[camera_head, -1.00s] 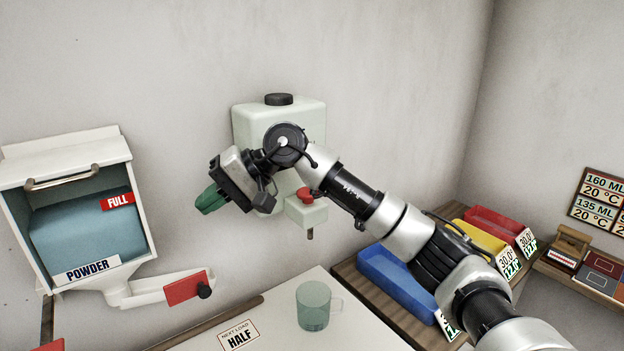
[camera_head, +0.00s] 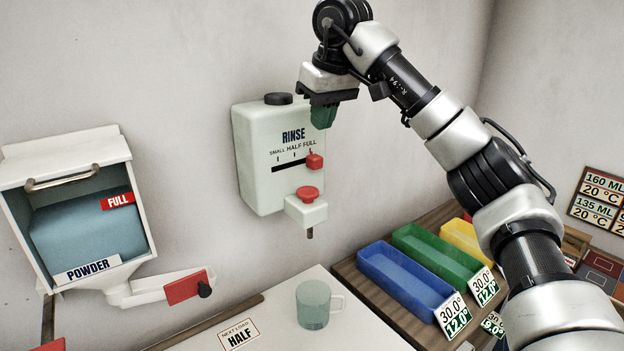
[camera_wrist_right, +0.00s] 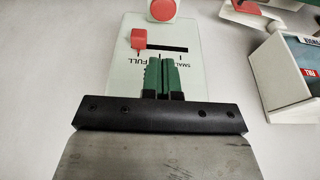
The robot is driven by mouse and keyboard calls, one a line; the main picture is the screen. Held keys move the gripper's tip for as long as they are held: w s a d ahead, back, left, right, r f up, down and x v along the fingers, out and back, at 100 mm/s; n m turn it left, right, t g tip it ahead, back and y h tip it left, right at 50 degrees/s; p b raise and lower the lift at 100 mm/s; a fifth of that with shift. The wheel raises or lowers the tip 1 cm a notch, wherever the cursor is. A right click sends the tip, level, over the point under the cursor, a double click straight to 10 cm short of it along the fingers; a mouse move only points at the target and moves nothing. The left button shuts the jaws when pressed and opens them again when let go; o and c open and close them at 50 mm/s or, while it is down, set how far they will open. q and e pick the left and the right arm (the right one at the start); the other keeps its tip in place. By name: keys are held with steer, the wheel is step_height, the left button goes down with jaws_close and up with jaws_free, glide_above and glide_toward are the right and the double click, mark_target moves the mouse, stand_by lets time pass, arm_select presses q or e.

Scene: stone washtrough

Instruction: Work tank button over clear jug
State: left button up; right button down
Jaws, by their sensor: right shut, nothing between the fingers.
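The white RINSE tank (camera_head: 262,190) hangs on the wall. Its round red button (camera_head: 308,193) sits on a small block above a dark spout; the button also shows in the wrist view (camera_wrist_right: 162,10). The tank's red slider (camera_head: 314,160) stands at the FULL end of its slot, also in the wrist view (camera_wrist_right: 138,38). The clear greenish jug (camera_head: 313,306) stands upright on the white counter, below the spout, and looks empty. My right gripper (camera_head: 323,117) points down above the slider, with green fingers shut and empty (camera_wrist_right: 162,62). My left gripper is out of view.
A powder dispenser (camera_head: 62,160) with a red-ended chute (camera_head: 186,287) is at left. A HALF card (camera_head: 239,334) lies left of the jug. Blue (camera_head: 405,282), green (camera_head: 438,254) and yellow (camera_head: 466,241) bins stand at right, partly behind my arm.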

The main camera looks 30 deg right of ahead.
mark_target(311, 192)
steer(key=p+x, duration=0.1)
steer(key=x, duration=0.3)
steer(key=p+x, duration=0.1)
steer(key=x, duration=0.4)
steer(key=s+p+x, duration=0.1)
steer(key=x, duration=0.3)
steer(key=shift+f+p, duration=0.3)
steer(key=shift+f, duration=0.3)
steer(key=shift+f+b, duration=0.55)
steer(key=shift+f, duration=0.4)
steer(key=shift+s+a, duration=0.1)
steer(key=b+v, duration=0.2)
steer(key=v, duration=0.9)
steer(key=shift+r, duration=0.1)
